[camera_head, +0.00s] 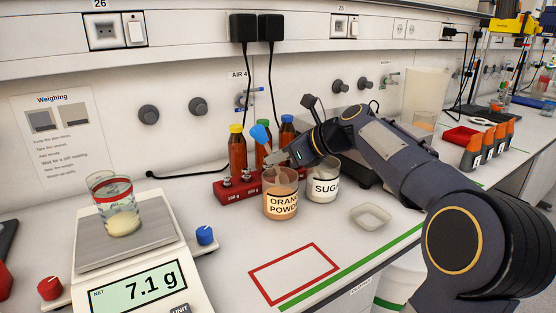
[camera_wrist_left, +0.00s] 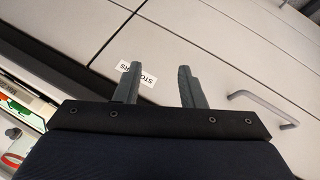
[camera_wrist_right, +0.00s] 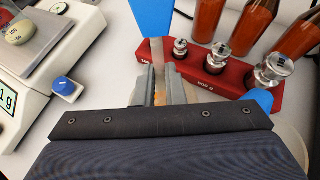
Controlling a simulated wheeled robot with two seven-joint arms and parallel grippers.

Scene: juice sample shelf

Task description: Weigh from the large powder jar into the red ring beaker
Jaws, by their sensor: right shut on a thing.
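The red ring beaker (camera_head: 114,200) stands upright on the balance pan (camera_head: 150,245) with pale contents at its bottom. The balance display (camera_head: 148,287) reads 7.1 g. The jar marked orange powder (camera_head: 281,203) stands open on the bench, right of the balance. The jar marked sugar (camera_head: 323,186) stands just right of it. My right gripper (camera_head: 283,157) is above and behind the orange powder jar. It is shut on a blue-ended tool (camera_head: 261,135), whose blue part also shows in the right wrist view (camera_wrist_right: 152,16). My left gripper (camera_wrist_left: 156,84) is open and empty.
A red weight block (camera_wrist_right: 225,75) with metal weights and brown bottles (camera_head: 237,150) stand behind the jars. A clear dish (camera_head: 370,216) lies at right. The red marked rectangle (camera_head: 294,272) is empty. Cabinet fronts (camera_wrist_left: 230,55) face my left gripper.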

